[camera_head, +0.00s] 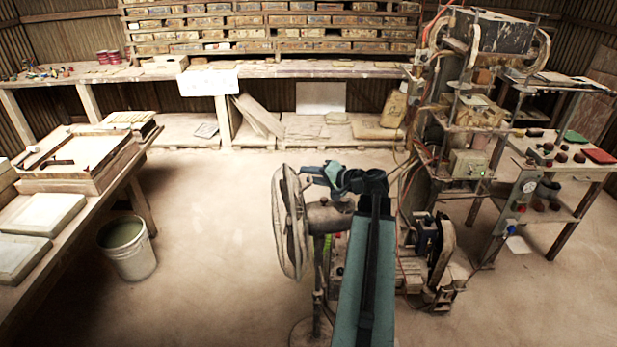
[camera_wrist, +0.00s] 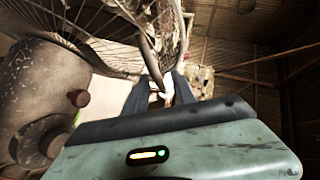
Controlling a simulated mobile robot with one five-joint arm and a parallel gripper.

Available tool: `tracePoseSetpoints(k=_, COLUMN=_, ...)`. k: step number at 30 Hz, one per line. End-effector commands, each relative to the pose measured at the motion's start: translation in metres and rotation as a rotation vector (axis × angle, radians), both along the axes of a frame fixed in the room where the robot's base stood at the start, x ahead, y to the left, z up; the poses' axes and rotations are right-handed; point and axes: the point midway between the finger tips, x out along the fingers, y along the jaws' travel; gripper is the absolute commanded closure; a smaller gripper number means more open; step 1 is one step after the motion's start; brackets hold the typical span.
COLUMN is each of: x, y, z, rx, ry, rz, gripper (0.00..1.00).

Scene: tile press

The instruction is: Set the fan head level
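The pedestal fan stands at the middle front in the head view, its round wire guard (camera_head: 290,222) facing left and its top leaning slightly left. The dark, dusty motor housing (camera_head: 330,216) is behind the guard, on a thin post. My gripper (camera_head: 312,174) is above the housing, close to the guard's upper rear. In the wrist view the guard (camera_wrist: 90,25) fills the top and the speckled housing (camera_wrist: 35,95) the left. My gripper's dark blue fingers (camera_wrist: 163,92) are spread apart. A brown bar with a pale end shows between them; I cannot tell whether they touch it.
A machine frame with hoses (camera_head: 470,130) stands right of the fan. A white bucket (camera_head: 127,247) stands beside the left workbench (camera_head: 95,175). A long bench (camera_head: 300,69) runs along the back. The floor left of the fan is clear.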

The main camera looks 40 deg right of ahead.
Motion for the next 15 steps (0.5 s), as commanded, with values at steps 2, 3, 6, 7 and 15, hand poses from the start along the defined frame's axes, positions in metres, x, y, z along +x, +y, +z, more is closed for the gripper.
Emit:
tracePoseSetpoints(k=2, x=-0.008, y=-0.001, z=0.004, rx=0.0, ry=0.0, rz=-0.002, gripper=0.68)
tracePoseSetpoints(k=3, x=-0.015, y=-0.002, z=0.007, rx=0.0, ry=0.0, rz=-0.004, gripper=0.68)
tracePoseSetpoints(k=6, x=-0.035, y=-0.004, z=0.015, rx=0.0, ry=0.0, rz=-0.004, gripper=0.68)
tracePoseSetpoints(k=7, x=-0.04, y=-0.004, z=0.017, rx=0.0, ry=0.0, rz=-0.003, gripper=0.68)
tracePoseSetpoints(k=15, x=-0.072, y=-0.008, z=0.024, rx=0.001, ry=0.0, rz=-0.001, gripper=0.68)
